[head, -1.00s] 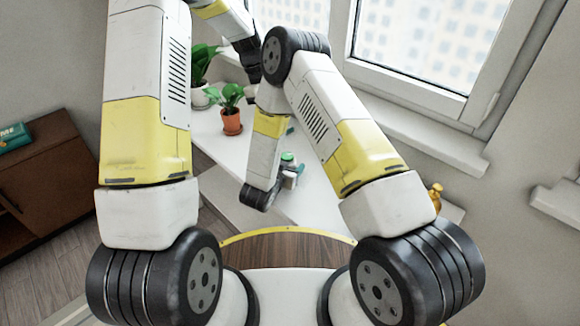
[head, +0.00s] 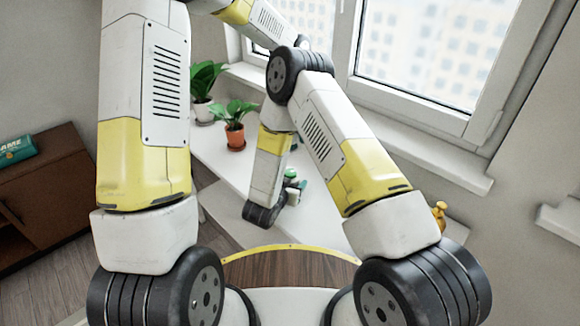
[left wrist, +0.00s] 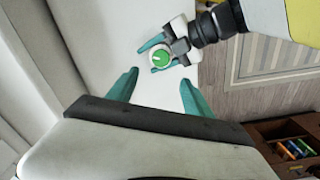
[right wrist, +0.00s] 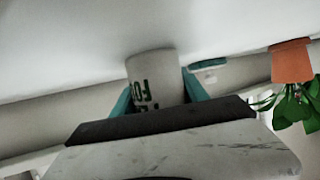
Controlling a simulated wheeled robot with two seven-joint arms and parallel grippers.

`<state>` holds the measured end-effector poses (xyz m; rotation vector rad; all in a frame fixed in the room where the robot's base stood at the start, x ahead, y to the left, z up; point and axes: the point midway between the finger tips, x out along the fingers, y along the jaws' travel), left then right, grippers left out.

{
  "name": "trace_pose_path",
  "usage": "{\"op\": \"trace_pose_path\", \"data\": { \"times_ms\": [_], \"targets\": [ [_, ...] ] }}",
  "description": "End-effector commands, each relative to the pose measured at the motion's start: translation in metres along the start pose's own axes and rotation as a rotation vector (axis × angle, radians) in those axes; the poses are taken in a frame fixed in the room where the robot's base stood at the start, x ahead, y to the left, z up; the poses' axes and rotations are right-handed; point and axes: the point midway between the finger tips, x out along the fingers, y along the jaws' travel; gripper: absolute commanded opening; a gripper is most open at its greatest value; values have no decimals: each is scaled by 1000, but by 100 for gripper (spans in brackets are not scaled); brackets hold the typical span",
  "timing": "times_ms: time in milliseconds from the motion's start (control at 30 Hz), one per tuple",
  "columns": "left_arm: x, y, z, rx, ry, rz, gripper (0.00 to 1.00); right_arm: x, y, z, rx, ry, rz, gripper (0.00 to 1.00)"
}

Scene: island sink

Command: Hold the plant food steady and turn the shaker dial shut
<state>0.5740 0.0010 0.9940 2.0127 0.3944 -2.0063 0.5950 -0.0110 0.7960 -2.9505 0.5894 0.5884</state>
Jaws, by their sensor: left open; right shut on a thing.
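The plant food is a white container with green lettering in the right wrist view (right wrist: 153,80). Its round green dial with a pale line faces up in the left wrist view (left wrist: 160,57). My right gripper (right wrist: 160,98) is shut around its body from the side. In the head view the green top (head: 290,173) shows just past my right wrist. My left gripper (left wrist: 159,77) is open and empty, fingers spread, with the dial beyond and between its tips, apart from them.
A leafy plant in an orange pot (head: 235,136) and one in a white pot (head: 203,110) stand on the white counter (head: 215,150). A window is behind. A yellow bottle (head: 439,214) is at right. A brown cabinet (head: 45,195) is at left.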

Motion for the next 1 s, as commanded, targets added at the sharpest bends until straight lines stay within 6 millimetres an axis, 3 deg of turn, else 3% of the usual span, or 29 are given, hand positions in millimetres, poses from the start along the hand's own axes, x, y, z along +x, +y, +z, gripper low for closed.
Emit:
{"op": "trace_pose_path", "data": {
  "times_ms": [300,500,700,967,1000],
  "targets": [
    [64,-1,1,-2,-6,-3,59,0,0,0,0,1,0,6],
    [95,-1,1,-4,-5,-2,59,0,0,0,0,1,0,6],
    [107,-1,1,-3,-4,0,59,0,0,0,0,1,0,6],
    [108,-1,0,-3,-3,0,59,0,0,0,0,1,0,6],
    [108,-1,0,-3,-3,0,53,0,0,0,0,1,0,6]
  ]
}}
